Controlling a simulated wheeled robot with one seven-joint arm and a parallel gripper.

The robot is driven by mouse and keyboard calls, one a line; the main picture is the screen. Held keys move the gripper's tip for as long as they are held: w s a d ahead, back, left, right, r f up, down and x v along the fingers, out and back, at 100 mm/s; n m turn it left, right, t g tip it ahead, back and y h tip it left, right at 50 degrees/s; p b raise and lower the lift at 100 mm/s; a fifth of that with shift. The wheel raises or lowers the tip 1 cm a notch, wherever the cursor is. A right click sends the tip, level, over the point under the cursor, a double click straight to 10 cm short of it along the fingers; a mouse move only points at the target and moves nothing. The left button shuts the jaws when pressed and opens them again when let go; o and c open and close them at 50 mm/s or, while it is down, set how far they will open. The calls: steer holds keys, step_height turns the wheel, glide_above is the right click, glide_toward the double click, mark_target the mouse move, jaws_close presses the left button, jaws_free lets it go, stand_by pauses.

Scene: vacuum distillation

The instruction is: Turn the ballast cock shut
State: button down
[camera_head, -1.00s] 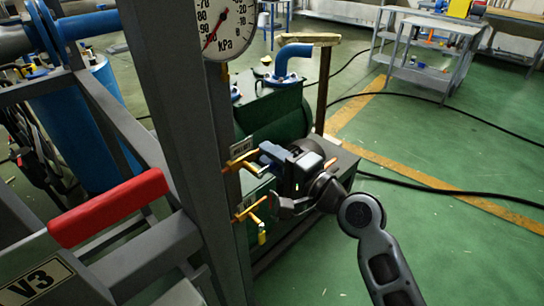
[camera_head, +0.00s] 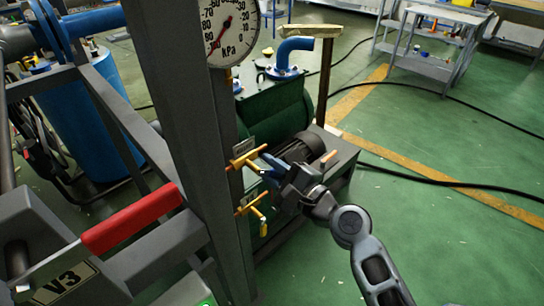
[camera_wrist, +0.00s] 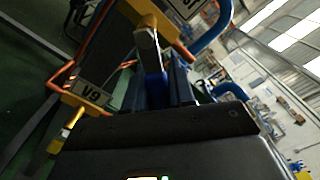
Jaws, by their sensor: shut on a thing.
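The ballast cock (camera_head: 242,160) is the upper of two brass-coloured cocks on the grey post, below a small label plate. My gripper (camera_head: 265,160) reaches it from the right, its blue-grey fingers closed at the cock's handle end. In the wrist view the cock's lever (camera_wrist: 149,42) stands at the fingertips (camera_wrist: 165,78), and the fingers hide part of it. My gripper is tilted in the head view. The exact angle of the lever is hard to tell.
A second brass cock (camera_head: 250,205) sits just below; the wrist view shows a V9 plate (camera_wrist: 91,93). A pressure gauge (camera_head: 232,30) is above. The red-handled V3 valve (camera_head: 130,222) is at left. A green pump (camera_head: 272,115) stands behind. Floor at right is open, with a black cable.

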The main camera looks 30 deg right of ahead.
steer(key=shift+s+a+f+m+p, duration=0.35)
steer(key=shift+a+m+p, duration=0.4)
steer(key=shift+m, duration=1.05)
steer(key=shift+s+a+f+m+p, duration=0.1)
steer(key=shift+a+f+m+p, duration=0.6)
steer(key=shift+m, duration=1.1)
steer(key=shift+s+a+f+m+p, duration=0.1)
steer(key=shift+s+a+m+p, duration=0.3)
steer(key=shift+m+p, duration=1)
steer(key=shift+w+a+m+b, duration=0.15)
steer(key=shift+a+m+b, duration=0.05)
steer(key=shift+m+b, duration=0.25)
steer(key=c, duration=1)
jaws_free()
steer(key=shift+c, duration=0.2)
steer(key=v, duration=0.7)
steer(key=shift+s+b, duration=0.35)
steer(key=shift+b, duration=0.1)
steer(key=shift+d, duration=0.1)
